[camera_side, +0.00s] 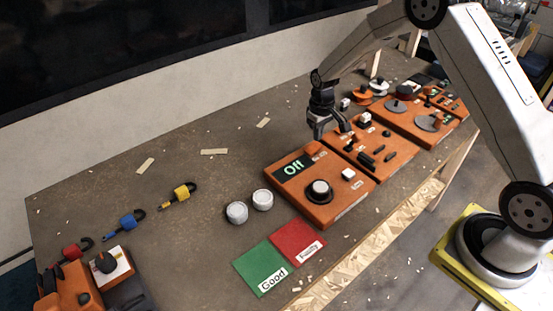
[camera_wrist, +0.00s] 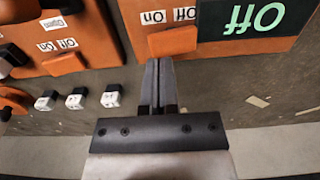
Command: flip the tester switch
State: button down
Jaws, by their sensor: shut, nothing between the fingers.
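The tester is an orange box (camera_side: 330,207) on the bench with a dark display (camera_side: 293,168) reading "Off" in green. The display also shows upside down in the wrist view (camera_wrist: 255,18). The switch, an orange rocker (camera_wrist: 172,42), sits beside small "On" and "Off" labels. In the side view it shows at the box's back edge (camera_side: 313,148). My gripper (camera_wrist: 158,65) is shut and empty, its fingertips beside the switch in the wrist view. In the side view my gripper (camera_side: 320,136) is at the back edge of the box. Whether it touches the switch I cannot tell.
A second orange panel (camera_side: 340,150) with black parts adjoins the tester. White-and-black blocks (camera_wrist: 76,98) lie near it. Two white round pieces (camera_side: 250,207), a green "Good" mat (camera_side: 258,264) and a red "Faulty" mat (camera_side: 297,240) lie nearby. The bench behind the tester is mostly clear.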

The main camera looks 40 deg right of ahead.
aim_at(317, 145)
jog(key=shift+f, duration=1.25)
dwell(1.1)
jog(key=shift+r, duration=3.5)
jog(key=shift+r, duration=0.1)
jog(key=shift+s+a+r, duration=0.1)
jog(key=shift+s+a, duration=0.05)
jog(key=shift+s, duration=0.05)
jog(key=s+a+r+t, duration=0.1)
jog(key=s+a+r, duration=0.2)
jog(key=s, duration=0.7)
jog(key=s+a+r+t, duration=0.1)
jog(key=s+a+r, duration=0.2)
jog(key=s, duration=0.8)
jog(key=shift+a+t, duration=0.3)
jog(key=shift+a, duration=0.7)
